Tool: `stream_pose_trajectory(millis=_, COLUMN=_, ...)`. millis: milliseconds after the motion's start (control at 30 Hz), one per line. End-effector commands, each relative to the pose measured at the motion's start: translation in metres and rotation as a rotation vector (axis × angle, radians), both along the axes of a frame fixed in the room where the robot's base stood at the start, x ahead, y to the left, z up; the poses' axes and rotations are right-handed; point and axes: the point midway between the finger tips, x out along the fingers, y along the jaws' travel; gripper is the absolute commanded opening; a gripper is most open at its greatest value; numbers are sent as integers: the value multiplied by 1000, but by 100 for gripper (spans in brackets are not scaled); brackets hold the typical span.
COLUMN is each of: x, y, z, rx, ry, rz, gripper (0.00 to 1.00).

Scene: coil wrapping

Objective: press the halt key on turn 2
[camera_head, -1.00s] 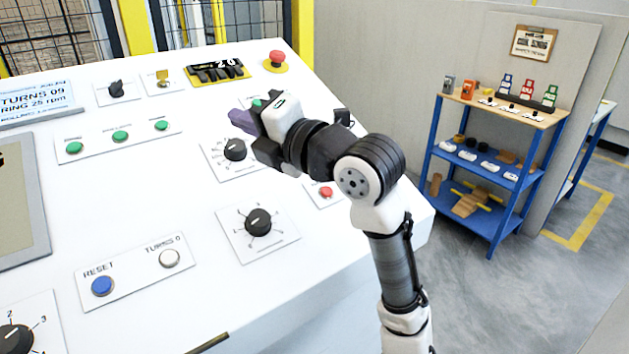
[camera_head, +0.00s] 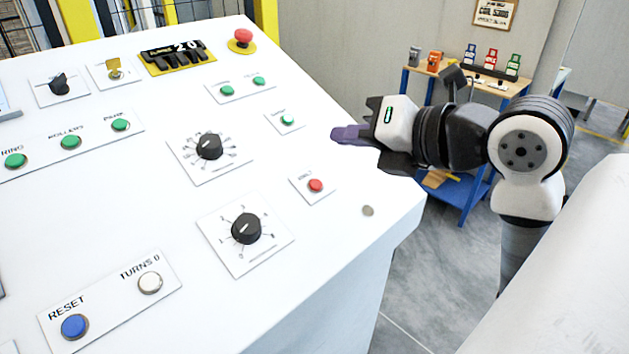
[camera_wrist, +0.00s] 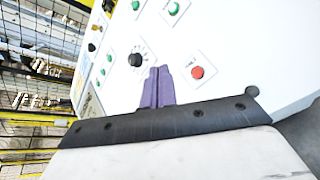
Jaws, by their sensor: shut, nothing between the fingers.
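The halt key is a red push button (camera_head: 316,186) on a small white plate near the right edge of the sloping white console (camera_head: 120,220). Its label is small and blurred. In the wrist view the red button (camera_wrist: 197,72) is right of my fingertips. My gripper (camera_head: 345,134) has purple fingers held together, empty, pointing left in the head view. It appears above the console's right edge, up and right of the red button, apart from it. The fingers also show in the wrist view (camera_wrist: 158,88).
A green button (camera_head: 288,120) and black rotary knobs (camera_head: 246,228) lie close by. A red mushroom button (camera_head: 242,38) stands at the back. A grey disc (camera_head: 368,210) sits near the console's right edge. A blue shelf (camera_head: 468,200) stands behind my arm.

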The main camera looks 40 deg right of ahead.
Motion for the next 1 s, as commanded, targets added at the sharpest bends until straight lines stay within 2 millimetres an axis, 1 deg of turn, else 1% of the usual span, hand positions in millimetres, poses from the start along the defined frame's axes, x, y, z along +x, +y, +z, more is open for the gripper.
stream_pose_trajectory(millis=133, x=1, y=0, z=-2, rx=1, ry=0, rz=0, gripper=0)
stream_pose_trajectory(millis=267, x=4, y=0, z=-11, rx=2, ry=0, rz=-1, gripper=0)
stream_pose_trajectory(millis=633, x=24, y=2, z=-58, rx=2, ry=0, rz=-2, gripper=0)
stream_pose_trajectory(millis=700, x=29, y=3, z=-69, rx=2, ry=-1, rz=1, gripper=0)
stream_pose_trajectory(millis=833, x=33, y=3, z=-77, rx=2, ry=-3, rz=1, gripper=0)
stream_pose_trajectory(millis=1000, x=36, y=3, z=-81, rx=2, ry=-1, rz=-1, gripper=0)
